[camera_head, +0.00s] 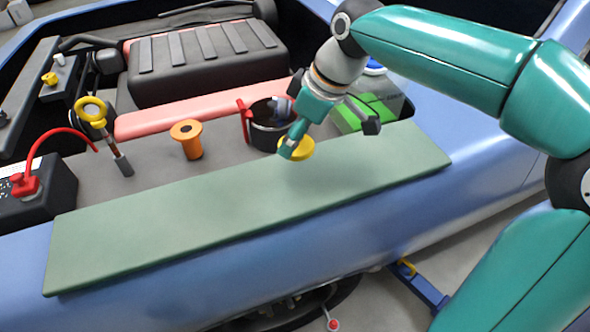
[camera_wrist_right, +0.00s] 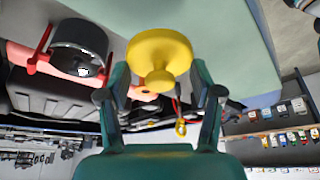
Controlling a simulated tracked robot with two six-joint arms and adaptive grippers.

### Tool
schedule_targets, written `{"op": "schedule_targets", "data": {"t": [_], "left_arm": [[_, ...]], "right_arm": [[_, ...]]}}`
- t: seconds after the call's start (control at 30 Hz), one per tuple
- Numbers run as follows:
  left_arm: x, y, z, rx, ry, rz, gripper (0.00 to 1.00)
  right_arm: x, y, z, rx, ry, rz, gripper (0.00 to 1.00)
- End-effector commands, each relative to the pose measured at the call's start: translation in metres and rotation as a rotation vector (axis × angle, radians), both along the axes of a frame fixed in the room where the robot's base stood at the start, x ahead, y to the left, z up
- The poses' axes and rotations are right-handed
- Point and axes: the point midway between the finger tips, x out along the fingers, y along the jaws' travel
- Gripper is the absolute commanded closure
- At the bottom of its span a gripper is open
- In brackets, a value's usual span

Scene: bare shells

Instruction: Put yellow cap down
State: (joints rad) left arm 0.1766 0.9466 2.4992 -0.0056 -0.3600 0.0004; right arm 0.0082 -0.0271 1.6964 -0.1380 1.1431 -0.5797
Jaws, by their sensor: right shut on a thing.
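The yellow cap (camera_head: 302,149) is a round disc with a knob. It is at my right gripper's (camera_head: 291,146) fingertips, over the far edge of the green mat (camera_head: 190,215). In the right wrist view the cap (camera_wrist_right: 160,50) shows its knob between the two fingers of my right gripper (camera_wrist_right: 160,85). The gripper is shut on the cap. A faint shadow lies on the mat below; the exact gap is hard to tell. My left gripper is not in view.
A black pot with a red handle (camera_head: 265,137) stands just behind the cap. An orange spool (camera_head: 186,138), a yellow-ringed dipstick (camera_head: 92,112) and a black battery with a red clamp (camera_head: 45,195) are to the left. A green box (camera_head: 362,112) is at right. The mat is bare.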

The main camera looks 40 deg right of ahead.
Motion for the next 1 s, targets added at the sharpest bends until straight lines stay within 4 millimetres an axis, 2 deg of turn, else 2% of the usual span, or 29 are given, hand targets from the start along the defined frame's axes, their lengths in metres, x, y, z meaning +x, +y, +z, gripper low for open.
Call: {"op": "schedule_targets", "data": {"t": [0.03, 0.1, 0.37, 0.6, 0.97, 1.0], "left_arm": [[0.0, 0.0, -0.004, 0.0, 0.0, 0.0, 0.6], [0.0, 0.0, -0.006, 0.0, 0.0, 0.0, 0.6], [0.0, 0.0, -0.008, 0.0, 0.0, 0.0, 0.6], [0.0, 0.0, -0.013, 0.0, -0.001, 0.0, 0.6], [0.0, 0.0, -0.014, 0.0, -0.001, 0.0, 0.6], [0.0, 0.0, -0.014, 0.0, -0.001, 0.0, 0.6]], "right_arm": [[-0.001, 0.0, -0.014, 0.0, 0.003, -0.001, 0.64], [0.0, 0.0, -0.026, 0.0, 0.003, -0.001, 0.64], [0.0, 0.0, -0.045, -0.001, 0.001, 0.001, 0.64], [0.0, 0.001, -0.078, 0.0, 0.001, 0.0, 0.64], [0.001, 0.001, -0.083, 0.0, -0.001, 0.002, 0.64], [0.001, 0.001, -0.083, 0.0, -0.001, 0.002, 0.3]]}}
